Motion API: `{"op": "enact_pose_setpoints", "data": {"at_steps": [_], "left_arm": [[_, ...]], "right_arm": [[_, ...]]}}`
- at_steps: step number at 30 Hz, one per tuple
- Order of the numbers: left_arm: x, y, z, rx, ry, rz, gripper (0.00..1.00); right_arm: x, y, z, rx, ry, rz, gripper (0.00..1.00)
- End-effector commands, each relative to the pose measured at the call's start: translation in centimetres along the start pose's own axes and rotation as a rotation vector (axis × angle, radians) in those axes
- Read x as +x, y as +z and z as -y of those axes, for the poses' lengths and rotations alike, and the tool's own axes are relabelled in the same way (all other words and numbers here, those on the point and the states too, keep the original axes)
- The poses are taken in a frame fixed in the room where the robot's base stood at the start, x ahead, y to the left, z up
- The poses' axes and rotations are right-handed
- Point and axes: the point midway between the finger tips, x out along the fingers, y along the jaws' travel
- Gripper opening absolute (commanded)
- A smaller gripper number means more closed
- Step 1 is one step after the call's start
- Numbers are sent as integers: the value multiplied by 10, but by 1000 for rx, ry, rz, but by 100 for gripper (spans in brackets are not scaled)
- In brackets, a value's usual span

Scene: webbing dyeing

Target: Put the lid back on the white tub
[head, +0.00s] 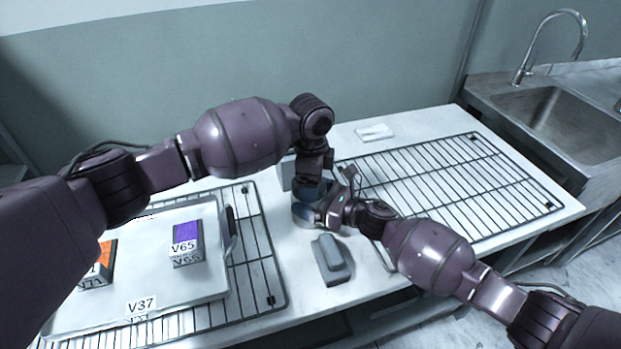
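My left gripper (312,190) points down near the middle of the table, and its fingers are mostly hidden by its own wrist. My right gripper (332,208) reaches in from the right at about the same spot. A small round container (303,214), pale with a bluish upper part, shows between and below the grippers. It may be the white tub, but the arms hide much of it. I cannot make out a separate lid. I cannot tell whether either gripper's fingers are open or touching the container.
A grey block with a raised top (331,260) lies in front of the grippers. A grey box (287,174) stands behind. A pale tray (140,235) on a left rack holds purple and orange boxes. An empty wire rack (455,185) lies right, before the sink (555,120).

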Motion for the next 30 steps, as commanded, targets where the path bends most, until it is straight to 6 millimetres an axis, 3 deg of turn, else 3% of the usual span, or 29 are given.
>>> {"op": "enact_pose_setpoints", "data": {"at_steps": [30], "left_arm": [[-1,4,-3,1512,-2,1,58]], "right_arm": [[-1,-1,0,1,-2,-2,22]]}}
